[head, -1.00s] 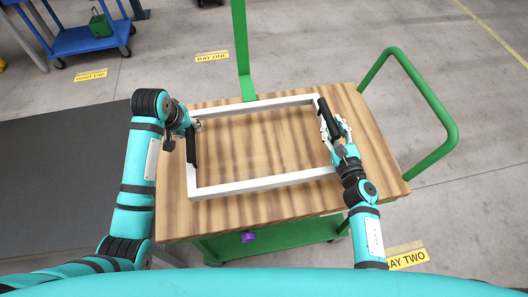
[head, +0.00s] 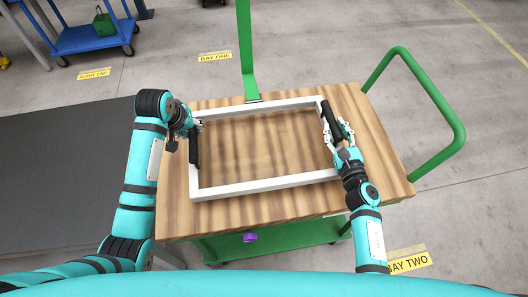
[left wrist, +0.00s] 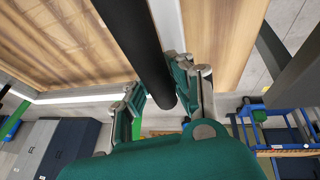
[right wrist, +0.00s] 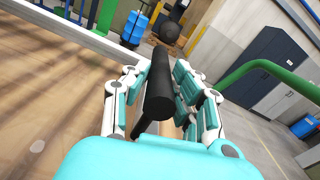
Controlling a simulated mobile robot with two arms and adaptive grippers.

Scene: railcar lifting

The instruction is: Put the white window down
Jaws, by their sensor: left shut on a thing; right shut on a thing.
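The white window (head: 265,184) is a rectangular white frame with a clear pane and a black handle bar on each short side. It lies level over the wooden cart top (head: 270,212), inside its edges. I cannot tell whether it touches the wood or hovers just above. My left gripper (head: 190,128) is shut on the left black handle (head: 194,152); that bar also runs between the fingers in the left wrist view (left wrist: 138,45). My right gripper (head: 336,140) is shut on the right black handle (head: 328,116), also seen in the right wrist view (right wrist: 158,85).
The green cart has a tall post (head: 246,50) at the back and a looped handle (head: 455,110) at right. A dark grey surface (head: 65,170) lies to the left. A blue trolley (head: 88,38) stands at the far left. Wood is bare around the window.

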